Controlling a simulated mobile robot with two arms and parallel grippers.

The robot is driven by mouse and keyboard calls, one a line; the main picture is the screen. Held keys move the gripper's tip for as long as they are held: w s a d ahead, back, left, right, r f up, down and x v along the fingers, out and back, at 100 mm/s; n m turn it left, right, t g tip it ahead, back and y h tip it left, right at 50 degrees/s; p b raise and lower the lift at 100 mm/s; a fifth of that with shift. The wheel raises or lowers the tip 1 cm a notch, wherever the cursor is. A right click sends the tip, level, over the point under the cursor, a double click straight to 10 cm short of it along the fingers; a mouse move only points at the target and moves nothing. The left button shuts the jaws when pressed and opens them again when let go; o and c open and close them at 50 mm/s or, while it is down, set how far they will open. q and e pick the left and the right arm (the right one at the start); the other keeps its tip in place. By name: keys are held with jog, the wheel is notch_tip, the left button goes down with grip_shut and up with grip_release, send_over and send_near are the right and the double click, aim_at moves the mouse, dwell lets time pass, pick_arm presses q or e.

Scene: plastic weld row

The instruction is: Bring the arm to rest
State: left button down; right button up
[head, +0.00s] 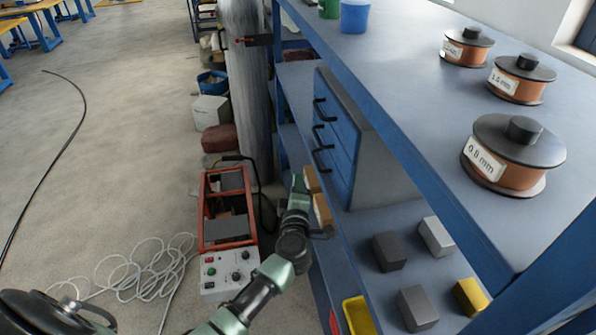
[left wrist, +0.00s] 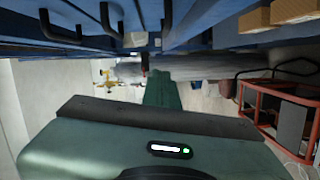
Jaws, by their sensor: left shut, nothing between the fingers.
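My left arm reaches up from the bottom of the head view. Its green gripper (head: 298,184) is beside the front edge of the blue shelf unit (head: 420,165), near the drawer cabinet (head: 345,140). In the left wrist view the gripper's fingers (left wrist: 162,92) are together, with nothing held between them. My right gripper is in neither view.
Wooden blocks (head: 322,211) sit close beside the left gripper. A red-framed machine (head: 228,242) stands on the floor left of the arm, near a coiled white cable (head: 140,275). Grey blocks (head: 417,308) and a yellow block (head: 470,296) lie on the lower shelf. Floor further left is mostly clear.

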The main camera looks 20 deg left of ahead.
pick_arm(q)
jog(key=s+d+f+m+g+h+b, duration=0.1)
jog(key=s+d+f+m+g+h, duration=0.15)
jog(key=s+f+m, duration=0.65)
jog(key=s+d+f+m+g+h+b, duration=0.1)
jog(key=s+d+f+m+h, duration=0.3)
jog(key=f, duration=1.2)
jog(key=s+d+f+m+g+h, duration=0.1)
jog(key=s+f+m+g, duration=0.15)
jog(key=s+f, duration=0.75)
jog(key=s+a+f+m+g, duration=0.1)
jog(key=s+f+m+g, duration=0.1)
jog(key=s+f, duration=0.4)
jog(key=s+a+f+m+g+b, duration=0.1)
jog(key=s+f+g, duration=0.3)
jog(key=s, duration=1.1)
jog(key=s+a+f+m+g, duration=0.2)
jog(key=s+f+m+g, duration=0.1)
jog(key=s+f, duration=0.6)
jog(key=s+m+y, duration=0.1)
jog(key=s, duration=0.1)
jog(key=shift+s+a+f, duration=0.15)
jog(key=shift+s+a, duration=0.15)
jog(key=shift+s, duration=0.05)
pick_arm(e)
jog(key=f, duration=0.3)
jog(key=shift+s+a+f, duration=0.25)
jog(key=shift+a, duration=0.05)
